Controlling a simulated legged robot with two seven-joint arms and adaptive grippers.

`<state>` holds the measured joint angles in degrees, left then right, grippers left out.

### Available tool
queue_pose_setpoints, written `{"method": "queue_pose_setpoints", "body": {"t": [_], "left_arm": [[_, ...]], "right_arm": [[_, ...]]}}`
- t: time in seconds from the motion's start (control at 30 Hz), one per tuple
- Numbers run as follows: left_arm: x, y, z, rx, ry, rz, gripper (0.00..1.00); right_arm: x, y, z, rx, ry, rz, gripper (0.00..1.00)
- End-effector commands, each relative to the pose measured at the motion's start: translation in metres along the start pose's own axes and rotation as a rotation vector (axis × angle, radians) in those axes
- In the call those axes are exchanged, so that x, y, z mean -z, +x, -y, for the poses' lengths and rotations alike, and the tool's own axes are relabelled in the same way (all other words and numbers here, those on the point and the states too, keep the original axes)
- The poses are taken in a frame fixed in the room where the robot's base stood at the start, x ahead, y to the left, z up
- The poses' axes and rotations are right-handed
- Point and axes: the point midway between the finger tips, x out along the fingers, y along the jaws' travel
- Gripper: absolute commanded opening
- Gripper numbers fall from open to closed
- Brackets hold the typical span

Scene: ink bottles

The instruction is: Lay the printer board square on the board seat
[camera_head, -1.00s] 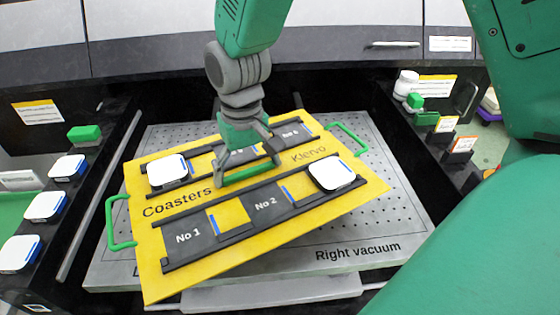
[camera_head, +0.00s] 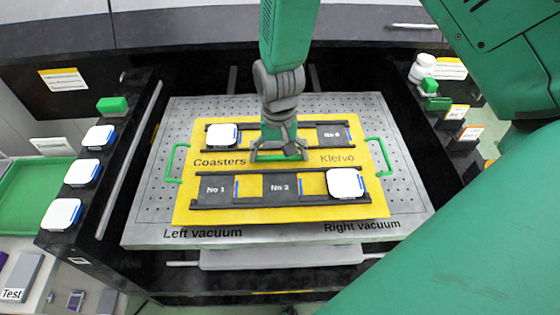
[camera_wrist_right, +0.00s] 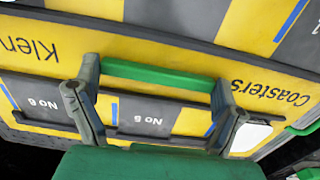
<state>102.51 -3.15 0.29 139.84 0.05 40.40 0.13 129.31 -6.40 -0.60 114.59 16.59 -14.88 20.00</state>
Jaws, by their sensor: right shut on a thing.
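The printer board (camera_head: 330,207) is a yellow plate with dark rails, numbered slots and green side handles. It lies over the middle of the grey perforated board seat (camera_head: 145,228), its edges roughly parallel to the seat's edges. I cannot tell whether the board touches the seat or hovers just above it. My right gripper (camera_head: 280,153) is shut on the board's green middle handle. In the right wrist view the gripper (camera_wrist_right: 155,95) has its fingers at either end of the handle (camera_wrist_right: 160,76). My left gripper is not in view.
Two white coasters (camera_head: 222,134) (camera_head: 346,182) sit on the board. Several more white pieces (camera_head: 83,172) and a green block (camera_head: 112,104) stand on the dark left ledge. A white bottle (camera_head: 423,66) and small labelled items stand on the right ledge. The seat shows bare metal around the board.

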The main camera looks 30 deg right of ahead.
Motion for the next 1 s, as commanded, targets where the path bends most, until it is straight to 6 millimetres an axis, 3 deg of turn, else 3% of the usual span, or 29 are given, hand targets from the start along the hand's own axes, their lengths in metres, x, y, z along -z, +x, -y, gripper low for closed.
{"method": "queue_pose_setpoints", "body": {"t": [0.2,0.47,0.5,0.83,1.0], "left_arm": [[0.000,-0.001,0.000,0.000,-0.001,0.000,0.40],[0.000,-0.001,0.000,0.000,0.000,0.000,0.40],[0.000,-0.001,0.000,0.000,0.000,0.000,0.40],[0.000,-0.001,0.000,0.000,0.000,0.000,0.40],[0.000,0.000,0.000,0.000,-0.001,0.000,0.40]], "right_arm": [[0.003,0.029,-0.004,0.004,0.001,0.004,0.50],[0.004,0.032,-0.007,0.007,0.002,0.004,0.40],[0.003,0.033,-0.006,0.006,0.001,0.006,1.00],[0.001,0.028,-0.001,0.002,0.000,0.002,1.00],[0.003,0.006,-0.003,0.005,0.000,-0.001,1.00]]}}
